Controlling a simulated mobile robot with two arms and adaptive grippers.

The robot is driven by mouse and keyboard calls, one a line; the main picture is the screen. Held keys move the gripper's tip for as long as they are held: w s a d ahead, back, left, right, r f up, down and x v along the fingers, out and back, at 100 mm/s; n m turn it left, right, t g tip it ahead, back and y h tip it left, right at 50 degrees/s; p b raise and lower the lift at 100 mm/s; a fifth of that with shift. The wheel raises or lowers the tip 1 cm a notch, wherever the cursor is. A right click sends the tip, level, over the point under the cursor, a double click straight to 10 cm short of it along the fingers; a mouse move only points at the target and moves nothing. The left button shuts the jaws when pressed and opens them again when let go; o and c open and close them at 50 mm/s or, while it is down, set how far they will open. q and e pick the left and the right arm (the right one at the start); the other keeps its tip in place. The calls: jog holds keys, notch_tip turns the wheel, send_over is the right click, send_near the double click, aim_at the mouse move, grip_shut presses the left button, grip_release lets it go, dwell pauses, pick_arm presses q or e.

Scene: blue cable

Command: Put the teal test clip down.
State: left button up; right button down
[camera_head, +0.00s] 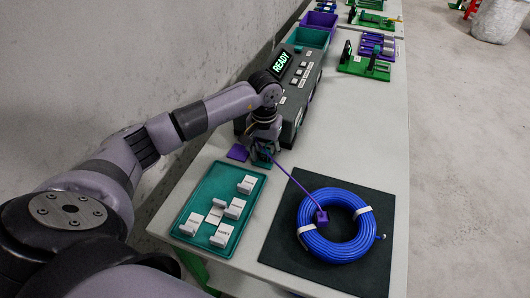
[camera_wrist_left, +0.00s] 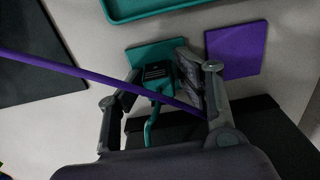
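The teal test clip (camera_wrist_left: 158,73), with a dark ribbed body and a teal lead, is between the fingers of my left gripper (camera_wrist_left: 162,76) in the left wrist view. The finger pads appear to close on its sides. Behind it in that view is a teal square pad (camera_wrist_left: 142,54). In the head view my left gripper (camera_head: 262,156) is low over the table, beside a purple square pad (camera_head: 238,152), and mostly hides the clip. Whether the clip touches the teal pad is unclear. My right gripper is not in view.
A purple lead (camera_head: 294,183) runs from near my left gripper to a purple clip (camera_head: 320,216) on the blue cable coil (camera_head: 309,236), on a black mat (camera_head: 279,241). A teal tray (camera_head: 207,188) with white labelled blocks is in front. A tester (camera_head: 292,98) reading READY stands behind.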

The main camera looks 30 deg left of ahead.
aim_at(264, 152)
pick_arm(q)
jog(key=shift+s+r+p, duration=0.1)
jog(key=shift+r+p, duration=0.7)
jog(key=shift+p, duration=0.05)
notch_tip(264, 152, up, 12)
jog(key=b, duration=0.2)
jog(key=shift+f, duration=0.2)
